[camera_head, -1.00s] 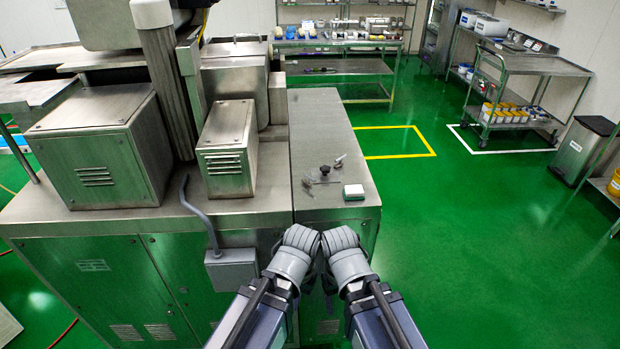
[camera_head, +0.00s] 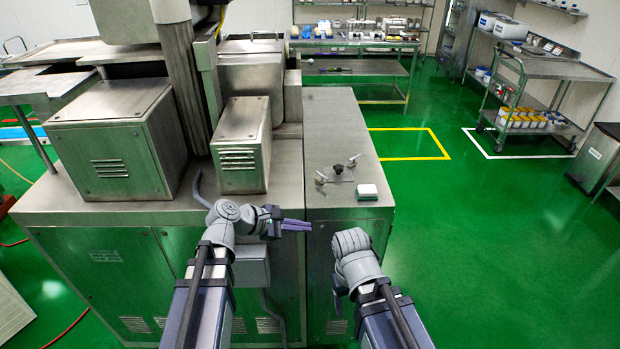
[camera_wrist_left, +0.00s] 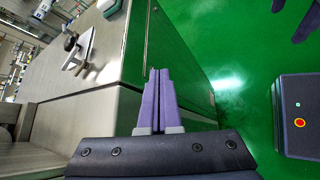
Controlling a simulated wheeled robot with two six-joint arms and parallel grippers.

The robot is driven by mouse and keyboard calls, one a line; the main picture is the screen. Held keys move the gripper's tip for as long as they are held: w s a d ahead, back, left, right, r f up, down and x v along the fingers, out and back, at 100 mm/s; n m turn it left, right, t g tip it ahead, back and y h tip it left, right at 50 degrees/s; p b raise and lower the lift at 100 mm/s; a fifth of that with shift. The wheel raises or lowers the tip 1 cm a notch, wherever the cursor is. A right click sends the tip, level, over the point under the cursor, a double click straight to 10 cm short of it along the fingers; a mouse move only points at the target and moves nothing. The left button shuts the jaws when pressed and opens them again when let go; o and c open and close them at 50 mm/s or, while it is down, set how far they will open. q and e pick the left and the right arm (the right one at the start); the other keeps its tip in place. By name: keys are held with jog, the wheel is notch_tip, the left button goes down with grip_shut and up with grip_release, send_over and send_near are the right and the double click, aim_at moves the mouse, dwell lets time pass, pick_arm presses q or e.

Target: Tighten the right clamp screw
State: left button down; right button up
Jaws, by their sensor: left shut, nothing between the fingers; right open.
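A small clamp plate (camera_head: 338,174) with a dark round knob (camera_head: 338,169) lies on the steel machine's right-hand top. The right clamp screw (camera_head: 353,161) has a small grey wing handle at the plate's right end. The left clamp screw (camera_head: 321,180) is at its left end. My left gripper (camera_head: 309,226) is shut and empty, in front of and below the clamp; its purple fingers lie together in the left wrist view (camera_wrist_left: 157,75).
A white-topped box (camera_head: 367,192) sits beside the clamp, near the top's front edge. A vented steel box (camera_head: 241,145) stands to the left. A grey junction box (camera_head: 252,265) is fixed to the machine's front.

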aim_at(309, 185)
pick_arm(q)
jog(key=w+a+r+n+t, duration=0.1)
jog(key=a+r+n+t, duration=0.1)
jog(key=a+n, duration=0.1)
jog(key=w+a+r+n+t, duration=0.1)
jog(key=w+a+r+n, duration=0.1)
jog(key=a+r+n, duration=0.1)
jog(key=w+a+r+n+t+h, duration=0.1)
jog(key=w+a+r+n+t, duration=0.1)
jog(key=a+n, duration=0.1)
jog(key=shift+w+r+n+t, duration=0.15)
jog(key=shift+n+t, duration=0.15)
jog(key=b+x, duration=0.3)
jog(key=x, duration=1.1)
jog(key=shift+d, duration=0.2)
jog(key=shift+w+a, duration=0.15)
jog(key=shift+w, duration=0.25)
